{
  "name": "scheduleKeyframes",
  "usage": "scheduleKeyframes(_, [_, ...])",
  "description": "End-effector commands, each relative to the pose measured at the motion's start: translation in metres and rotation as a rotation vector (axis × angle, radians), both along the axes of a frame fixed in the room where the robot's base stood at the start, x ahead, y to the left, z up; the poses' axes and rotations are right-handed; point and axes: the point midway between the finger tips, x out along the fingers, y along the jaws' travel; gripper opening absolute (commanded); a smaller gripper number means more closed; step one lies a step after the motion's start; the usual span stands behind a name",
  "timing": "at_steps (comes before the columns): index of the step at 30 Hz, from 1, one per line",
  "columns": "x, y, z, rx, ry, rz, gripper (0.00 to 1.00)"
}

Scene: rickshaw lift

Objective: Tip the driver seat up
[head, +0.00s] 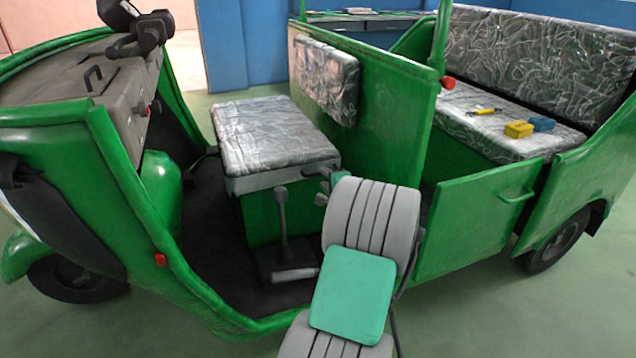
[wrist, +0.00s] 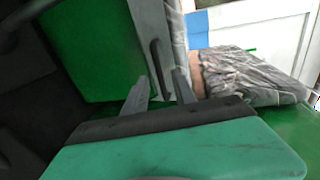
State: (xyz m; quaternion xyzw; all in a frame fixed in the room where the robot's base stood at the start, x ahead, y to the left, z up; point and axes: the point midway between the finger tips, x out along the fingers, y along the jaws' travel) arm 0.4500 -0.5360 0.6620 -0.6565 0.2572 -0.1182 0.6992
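The driver seat (head: 272,135) is a grey, plastic-covered cushion lying flat on a green box (head: 262,218) in the head view. In the wrist view the seat's pale grey rim (wrist: 146,22) runs up from between my fingers, beside the green box front (wrist: 85,50). A dark narrow handle (wrist: 160,68) shows against the rim. My gripper (wrist: 163,85) is open, with its two fingers apart on either side of the handle's lower end; contact cannot be told. In the head view my gripper (head: 326,182) is at the seat's near right corner, partly hidden by my arm.
A padded backrest (head: 328,78) on a green partition stands right of the seat. A lever (head: 282,215) rises from the floor before the box. The rear bench holds a yellow block (head: 519,129), a blue block (head: 541,123) and a yellow tool (head: 484,112). The handlebar (head: 140,32) is left.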

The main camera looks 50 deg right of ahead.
Motion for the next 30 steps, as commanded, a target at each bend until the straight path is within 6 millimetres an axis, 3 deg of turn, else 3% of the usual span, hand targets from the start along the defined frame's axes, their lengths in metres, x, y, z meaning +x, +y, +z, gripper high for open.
scheduleKeyframes(6, [0.029,-0.016,-0.009,-0.002,0.002,0.002,0.32])
scheduleKeyframes(15, [0.035,-0.018,-0.009,-0.001,0.003,0.004,0.32])
scheduleKeyframes(27, [0.035,-0.017,-0.009,-0.001,0.004,0.005,0.00])
scheduleKeyframes(30, [0.035,-0.017,-0.009,-0.001,0.004,0.005,0.00])
